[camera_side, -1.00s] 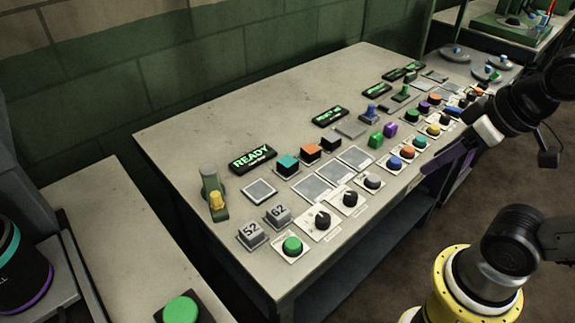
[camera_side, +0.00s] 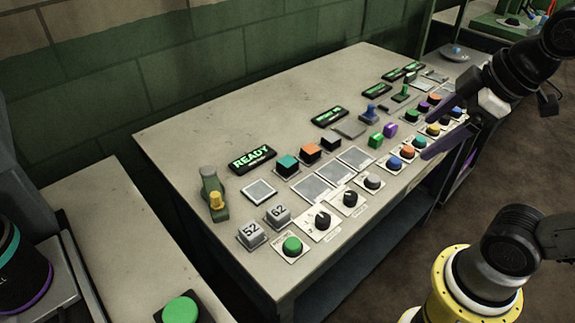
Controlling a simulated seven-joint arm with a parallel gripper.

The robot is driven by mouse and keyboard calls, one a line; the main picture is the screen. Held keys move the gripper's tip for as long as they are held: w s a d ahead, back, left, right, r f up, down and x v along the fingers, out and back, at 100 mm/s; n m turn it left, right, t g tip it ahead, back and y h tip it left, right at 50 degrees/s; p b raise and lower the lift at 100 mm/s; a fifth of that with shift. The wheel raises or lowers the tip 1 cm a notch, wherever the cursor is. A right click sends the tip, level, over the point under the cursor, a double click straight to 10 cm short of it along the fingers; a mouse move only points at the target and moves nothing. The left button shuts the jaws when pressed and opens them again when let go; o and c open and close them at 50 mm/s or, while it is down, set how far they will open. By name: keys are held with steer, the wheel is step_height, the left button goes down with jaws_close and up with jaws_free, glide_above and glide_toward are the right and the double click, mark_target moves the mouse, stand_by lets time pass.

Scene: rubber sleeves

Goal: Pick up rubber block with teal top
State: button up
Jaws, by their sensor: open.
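The rubber block with the teal top (camera_side: 287,165) has dark sides and stands on the grey table, left of a similar block with an orange top (camera_side: 310,153). My gripper (camera_side: 432,135) is at the right of the table, over the far rows of buttons. Its jaws are open with nothing seen between them. It is well apart from the teal-topped block, to its right.
A block with a grey top (camera_side: 331,142) stands right of the orange one. A lit READY sign (camera_side: 252,158) is behind. The table's back left is clear.

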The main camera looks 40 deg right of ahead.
steer(key=w+r+n+g, duration=0.1)
steer(key=w+r+n, duration=0.45)
steer(key=w, duration=0.35)
steer(key=n+g, duration=0.5)
steer(key=n, duration=0.2)
glide_above(287, 161)
steer(key=f, duration=2.3)
steer(key=shift+s+a, duration=0.15)
steer(key=shift+s, duration=0.1)
steer(key=shift+w+f, duration=0.2)
steer(key=shift+f, duration=3.1)
steer(key=shift+c, duration=0.3)
jaws_close()
